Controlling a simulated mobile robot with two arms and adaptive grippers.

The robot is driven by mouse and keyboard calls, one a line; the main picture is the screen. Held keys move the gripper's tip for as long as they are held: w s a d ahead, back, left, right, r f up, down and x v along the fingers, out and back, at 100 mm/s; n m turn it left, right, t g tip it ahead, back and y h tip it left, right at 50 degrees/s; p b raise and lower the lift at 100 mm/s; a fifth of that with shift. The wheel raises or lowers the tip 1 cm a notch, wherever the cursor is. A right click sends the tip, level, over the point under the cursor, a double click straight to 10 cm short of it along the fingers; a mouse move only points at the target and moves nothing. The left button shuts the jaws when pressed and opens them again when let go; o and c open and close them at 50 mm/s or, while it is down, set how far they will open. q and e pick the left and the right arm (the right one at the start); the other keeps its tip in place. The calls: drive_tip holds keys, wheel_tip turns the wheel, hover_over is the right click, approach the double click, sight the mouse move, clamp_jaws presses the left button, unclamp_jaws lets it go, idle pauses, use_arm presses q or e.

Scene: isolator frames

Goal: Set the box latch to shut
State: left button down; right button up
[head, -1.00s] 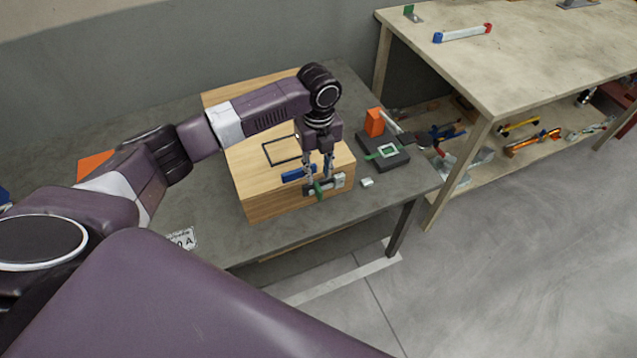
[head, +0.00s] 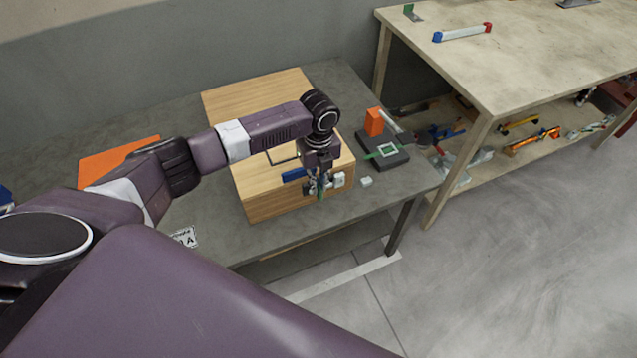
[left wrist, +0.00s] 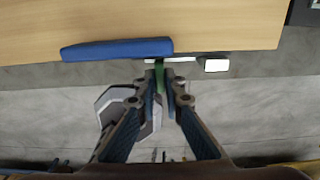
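The wooden box (head: 245,100) stands on the grey table, with a blue bar (head: 293,174) at its near edge. The blue bar (left wrist: 115,49) also shows in the left wrist view. The latch is at the box's near right corner, with a green lever (left wrist: 160,74) and a pale block (head: 339,180) beside it. My left gripper (head: 318,191) is over the latch, pointing down. In the left wrist view, the fingers (left wrist: 162,90) are close together on both sides of the green lever and appear shut on it. The fingers hide most of the latch. My right gripper is not in view.
A black device (head: 398,160) with a green-framed part and an orange block (head: 374,122) stands right of the box. A small white block (head: 366,182) lies near the table's front edge. A wooden workbench (head: 520,60) with tools on its lower shelf is at the right.

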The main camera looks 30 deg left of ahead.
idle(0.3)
use_arm(q)
drive_tip(key=shift+w+d+r+b, duration=0.1)
drive_tip(key=shift+w+d+b, duration=0.5)
drive_tip(key=shift+w+d, duration=0.55)
drive_tip(key=shift+w+a, duration=0.1)
drive_tip(key=c, duration=2)
unclamp_jaws()
drive_tip(key=shift+w, duration=0.1)
drive_tip(key=shift+c, duration=0.2)
wheel_tip(320, 180, up, 12)
